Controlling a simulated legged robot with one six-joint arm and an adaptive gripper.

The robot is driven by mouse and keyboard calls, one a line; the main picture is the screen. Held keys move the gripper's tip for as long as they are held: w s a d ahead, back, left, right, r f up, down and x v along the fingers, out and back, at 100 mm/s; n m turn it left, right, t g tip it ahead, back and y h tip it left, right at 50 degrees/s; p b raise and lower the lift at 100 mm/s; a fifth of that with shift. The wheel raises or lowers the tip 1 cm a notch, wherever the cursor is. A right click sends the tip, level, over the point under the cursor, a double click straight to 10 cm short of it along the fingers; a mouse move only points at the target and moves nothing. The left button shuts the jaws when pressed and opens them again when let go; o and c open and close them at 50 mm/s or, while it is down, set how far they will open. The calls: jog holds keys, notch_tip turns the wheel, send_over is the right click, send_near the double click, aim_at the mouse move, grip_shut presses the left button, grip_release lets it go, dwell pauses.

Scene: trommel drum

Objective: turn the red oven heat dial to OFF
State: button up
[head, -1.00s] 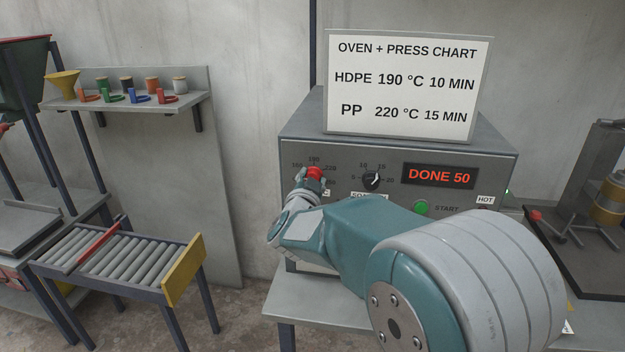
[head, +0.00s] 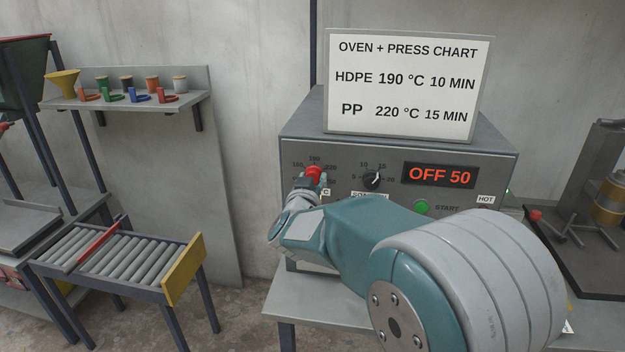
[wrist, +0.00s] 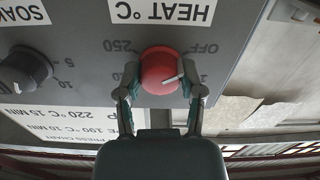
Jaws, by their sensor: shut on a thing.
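The red heat dial (head: 314,173) is on the left of the grey oven panel, partly hidden by my gripper (head: 307,184) in the head view. In the wrist view, which is upside down, the red dial (wrist: 160,71) sits between the two fingers of my gripper (wrist: 160,88), which are shut on its sides. Its white pointer mark lies on its right side, pointing right and slightly up, near the OFF label (wrist: 201,47). The oven display (head: 440,174) reads OFF 50.
The black soak dial (head: 372,180) is right of the heat dial and also shows in the wrist view (wrist: 25,72). A green START button (head: 421,207) is below the display. A chart sign (head: 408,85) stands on the oven. A roller table (head: 125,262) is at left.

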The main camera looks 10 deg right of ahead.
jog(key=shift+a+f, duration=0.1)
jog(key=shift+f, duration=0.3)
jog(key=o, duration=1.2)
jog(key=shift+c, duration=0.2)
jog(key=shift+r, duration=0.2)
jog(key=v, duration=1.2)
jog(key=shift+a, duration=0.1)
